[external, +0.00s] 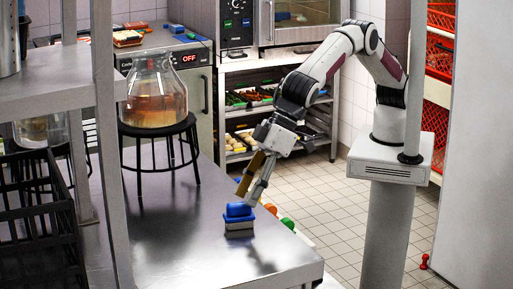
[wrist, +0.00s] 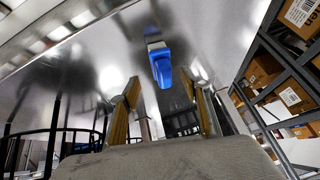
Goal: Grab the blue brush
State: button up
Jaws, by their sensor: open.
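The blue brush (external: 239,214) stands on the steel table near its front edge, a blue top over a pale lower part. It also shows in the wrist view (wrist: 161,68), ahead of the fingers and roughly centred between them. My gripper (external: 252,178) is open and empty, just above the brush in the external view and apart from it. In the wrist view both fingers of my gripper (wrist: 163,93) are spread wide, with yellowish inner faces.
A glass jar (external: 153,92) of amber liquid stands on a black stool-like stand (external: 160,130) on the steel table (external: 175,240). A black crate (external: 40,225) is at the left. Coloured round objects (external: 287,223) lie by the table's right edge. The table around the brush is clear.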

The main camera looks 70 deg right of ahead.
aim_at(239, 212)
jog(key=shift+w+a+f, duration=0.1)
jog(key=shift+a+f, duration=0.05)
jog(key=shift+f, duration=0.1)
jog(key=shift+f, duration=0.15)
jog(key=shift+x, duration=2.45)
jog(key=shift+a, duration=0.15)
jog(key=c, duration=1.3)
